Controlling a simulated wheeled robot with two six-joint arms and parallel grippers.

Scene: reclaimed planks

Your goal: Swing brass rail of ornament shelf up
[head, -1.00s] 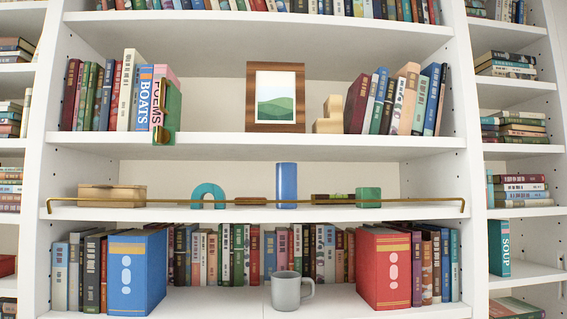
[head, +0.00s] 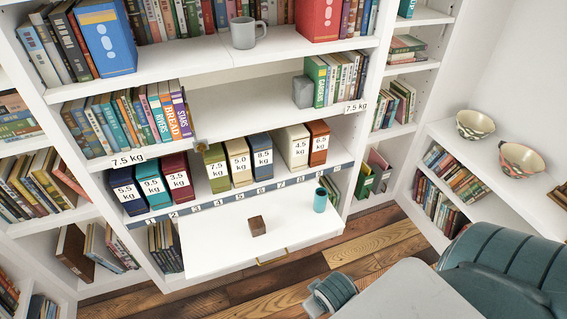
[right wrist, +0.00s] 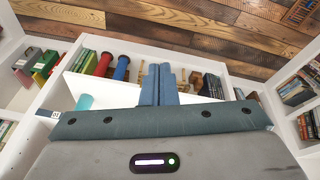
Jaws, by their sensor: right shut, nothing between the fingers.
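The brass rail and the ornament shelf are outside both current views; the head view now looks down at the lower shelves. My right gripper (right wrist: 158,85) shows in the right wrist view, its two blue fingers shut together with nothing between them. It is in front of the low part of the bookcase, not at the rail. My left gripper is in neither view.
A brown block (head: 257,226) and teal cup (head: 320,200) stand there. A grey mug (head: 243,33) is higher. Bowls (head: 475,125) stand at right.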

